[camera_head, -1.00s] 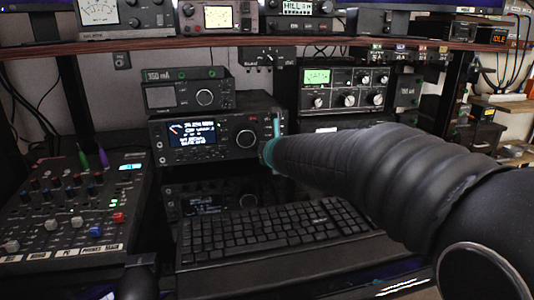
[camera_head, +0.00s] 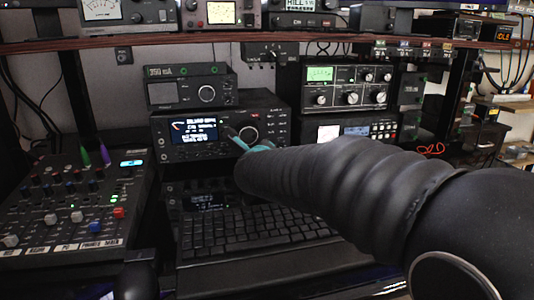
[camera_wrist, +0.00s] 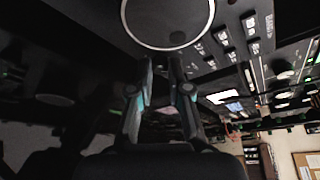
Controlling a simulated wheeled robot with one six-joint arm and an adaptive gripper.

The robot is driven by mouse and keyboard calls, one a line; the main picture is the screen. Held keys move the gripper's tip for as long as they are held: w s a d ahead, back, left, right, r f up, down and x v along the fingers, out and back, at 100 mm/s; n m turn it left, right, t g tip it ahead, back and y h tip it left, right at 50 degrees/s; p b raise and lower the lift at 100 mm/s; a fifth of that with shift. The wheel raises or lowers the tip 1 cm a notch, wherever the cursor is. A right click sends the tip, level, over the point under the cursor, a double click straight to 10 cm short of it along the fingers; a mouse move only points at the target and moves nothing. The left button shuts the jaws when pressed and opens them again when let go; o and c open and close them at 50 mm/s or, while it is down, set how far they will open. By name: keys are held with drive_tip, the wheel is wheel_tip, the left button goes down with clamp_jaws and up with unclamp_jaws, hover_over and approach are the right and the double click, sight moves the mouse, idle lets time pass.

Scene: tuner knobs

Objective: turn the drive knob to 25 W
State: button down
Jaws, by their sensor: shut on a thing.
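The black radio (camera_head: 272,112) stands on the desk with its lit display (camera_head: 194,131) at the left of its front; the text is too blurred to read. The large tuning knob (camera_head: 248,135) is right of the display and also shows at the top of the wrist view (camera_wrist: 170,12). My gripper (camera_head: 231,131) reaches the radio's front between the display and the large knob. In the wrist view my gripper (camera_wrist: 161,64) has its fingers close together, shut on a small knob that they hide. I take this to be the drive knob, though no label is readable.
A keyboard (camera_head: 255,232) lies below the radio, and a mixer (camera_head: 75,205) stands at the left. A small meter box (camera_head: 160,95) sits on top of the radio. A tuner with knobs (camera_head: 345,87) stands at the right. A shelf (camera_head: 130,43) runs above.

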drive_tip(key=shift+a+f+n+t+h+b, duration=0.1)
drive_tip(key=shift+n+t+h+b, duration=0.3)
drive_tip(key=shift+n, duration=0.4)
drive_tip(key=shift+f+n+t+h+b, duration=0.1)
drive_tip(key=shift+n+t+h+b, duration=0.15)
drive_tip(key=shift+n+b, duration=0.4)
drive_tip(key=shift+n, duration=0.35)
drive_tip(key=c, duration=1.1)
unclamp_jaws()
drive_tip(key=s, duration=0.4)
drive_tip(key=s+r, duration=0.1)
drive_tip(key=s, duration=0.3)
drive_tip(key=s+a, duration=0.1)
drive_tip(key=s, duration=0.3)
drive_tip(key=shift+r, duration=0.15)
